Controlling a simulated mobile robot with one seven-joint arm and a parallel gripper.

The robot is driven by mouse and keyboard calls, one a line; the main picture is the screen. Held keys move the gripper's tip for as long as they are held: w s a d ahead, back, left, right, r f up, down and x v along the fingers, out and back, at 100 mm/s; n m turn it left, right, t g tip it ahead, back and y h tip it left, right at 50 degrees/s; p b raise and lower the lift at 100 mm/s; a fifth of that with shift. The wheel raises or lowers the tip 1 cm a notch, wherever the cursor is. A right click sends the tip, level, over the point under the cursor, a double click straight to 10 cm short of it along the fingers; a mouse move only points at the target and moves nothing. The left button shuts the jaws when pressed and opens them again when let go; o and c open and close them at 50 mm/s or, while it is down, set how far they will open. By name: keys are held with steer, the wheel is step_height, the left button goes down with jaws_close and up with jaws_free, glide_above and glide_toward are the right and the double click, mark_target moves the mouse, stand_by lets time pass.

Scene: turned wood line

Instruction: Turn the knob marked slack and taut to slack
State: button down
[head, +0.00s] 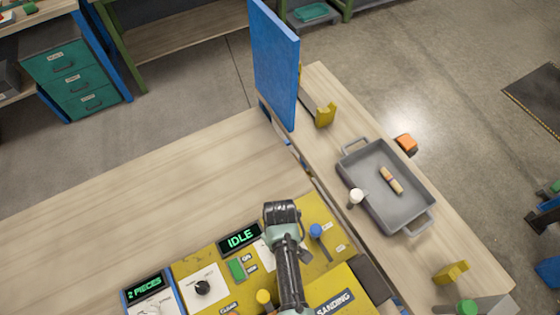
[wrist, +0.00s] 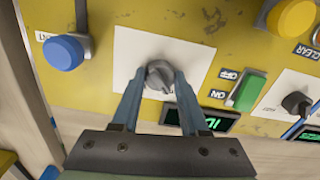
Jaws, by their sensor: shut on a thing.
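A grey round knob (wrist: 159,77) sits on a white plate (wrist: 200,62) on the yellow panel in the wrist view. My gripper (wrist: 159,88) has its two blue fingers on either side of the knob, closed on it. No slack or taut wording is readable on the plate, and I cannot tell which way the knob points. In the head view my arm covers the knob, and only a corner of its white plate (head: 262,254) shows beside the arm.
A blue button (wrist: 63,52), a green switch (wrist: 248,92) and a yellow button (wrist: 292,18) stand close around. A lit display reads IDLE (head: 239,238). Another plate has a black knob (head: 203,287).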

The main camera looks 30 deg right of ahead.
stand_by(0.3)
steer(key=shift+c, duration=2.1)
jaws_free()
step_height(320, 180, up, 13)
steer(key=b, duration=0.1)
steer(key=shift+w, duration=0.1)
